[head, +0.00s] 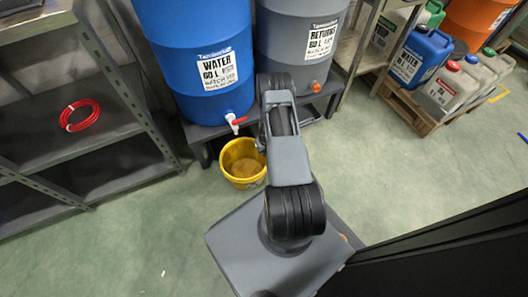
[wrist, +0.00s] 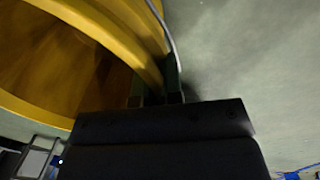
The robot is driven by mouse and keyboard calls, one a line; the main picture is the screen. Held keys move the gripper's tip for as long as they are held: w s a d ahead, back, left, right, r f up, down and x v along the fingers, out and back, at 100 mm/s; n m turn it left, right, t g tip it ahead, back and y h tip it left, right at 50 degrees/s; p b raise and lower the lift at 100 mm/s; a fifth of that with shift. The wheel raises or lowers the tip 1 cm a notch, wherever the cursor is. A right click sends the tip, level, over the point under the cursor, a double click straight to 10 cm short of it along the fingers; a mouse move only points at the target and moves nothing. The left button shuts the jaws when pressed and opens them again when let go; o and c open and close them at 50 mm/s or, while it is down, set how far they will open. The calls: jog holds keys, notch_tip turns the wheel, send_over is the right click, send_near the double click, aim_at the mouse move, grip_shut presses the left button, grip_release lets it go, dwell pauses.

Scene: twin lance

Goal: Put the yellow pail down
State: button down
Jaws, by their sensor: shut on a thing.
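The yellow pail (head: 243,181) is upright and open at the top, below and in front of the blue water barrel's tap in the head view. My gripper is largely hidden behind my own arm there. In the wrist view the pail's rim and inside (wrist: 75,50) fill the upper left. My gripper (wrist: 160,88) is shut at the pail's rim, by a thin metal handle. I cannot tell whether the pail's base touches the floor.
The blue water barrel (head: 198,45) and the grey returns barrel (head: 300,40) stand on a low dark stand (head: 205,150). A red-handled tap (head: 235,121) juts out above the pail. A grey shelf (head: 80,140) stands left. Green floor (head: 130,240) is clear in front.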

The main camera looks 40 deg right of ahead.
jog(key=shift+f, duration=0.2)
jog(key=c, duration=1.3)
grip_release()
jog(key=shift+o, duration=0.2)
jog(key=w+a+r+n+p, duration=0.1)
jog(key=w+r+n+p, duration=0.2)
jog(key=r, duration=0.9)
jog(key=a+r+n+p, duration=0.2)
jog(key=r+n, duration=0.3)
jog(key=r, duration=0.7)
jog(key=s+a+r+n+t, duration=0.1)
jog(key=a+r+n, duration=0.3)
jog(key=r+n, duration=0.3)
jog(key=a+r+n, duration=0.4)
jog(key=r, duration=0.5)
jog(key=s+a+r+n, duration=0.5)
jog(key=s+r+n, duration=0.1)
jog(key=n, duration=0.3)
jog(key=s+a+r+n+t+h, duration=0.1)
jog(key=s+a+r+n, duration=0.3)
jog(key=s+r+n, duration=0.2)
jog(key=s+n, duration=0.2)
jog(key=n, duration=0.2)
jog(key=shift+s+a+r, duration=0.15)
jog(key=shift+s+a, duration=0.1)
jog(key=shift+a, duration=0.1)
